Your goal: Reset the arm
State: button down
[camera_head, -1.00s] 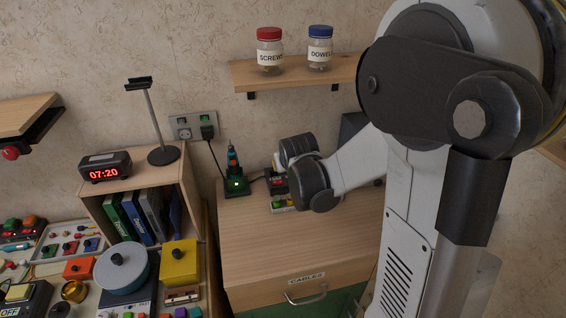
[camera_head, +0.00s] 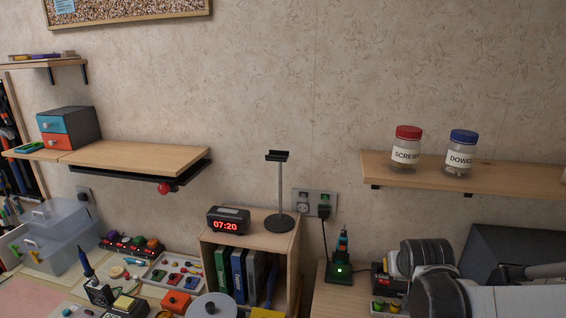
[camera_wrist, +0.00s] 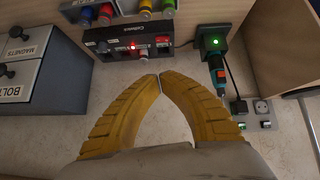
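My gripper (camera_wrist: 158,78) shows in the wrist view as two curved yellow fingers whose tips meet. It is shut, and nothing shows between the tips. In the head view my white and dark grey arm reaches in at the lower right, with the gripper's fingers out of sight. The wrist view faces a black device (camera_wrist: 130,44) with coloured knobs and a red light, beyond the fingertips. A black charger (camera_wrist: 213,42) with a green light and a teal-and-black tool (camera_wrist: 217,72) are to the right of the fingers.
A wall shelf (camera_head: 480,178) holds the SCREWS jar (camera_head: 406,148) and the DOWELS jar (camera_head: 460,153) above my arm. A clock (camera_head: 228,220) and a headphone stand (camera_head: 279,190) stand on a small bookcase. Grey drawers (camera_wrist: 45,65) are left of the fingers in the wrist view.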

jog(key=s+a+r+n+y, duration=0.1)
jog(key=s+a+r, duration=0.1)
jog(key=s+a, duration=0.5)
jog(key=s+a+r+n+g+y+b, duration=0.1)
jog(key=s+a+y, duration=0.1)
jog(key=s+a, duration=0.5)
jog(key=s, duration=0.5)
jog(key=shift+s+a+r, duration=0.15)
jog(key=shift+s+r, duration=0.2)
jog(key=shift+s, duration=0.05)
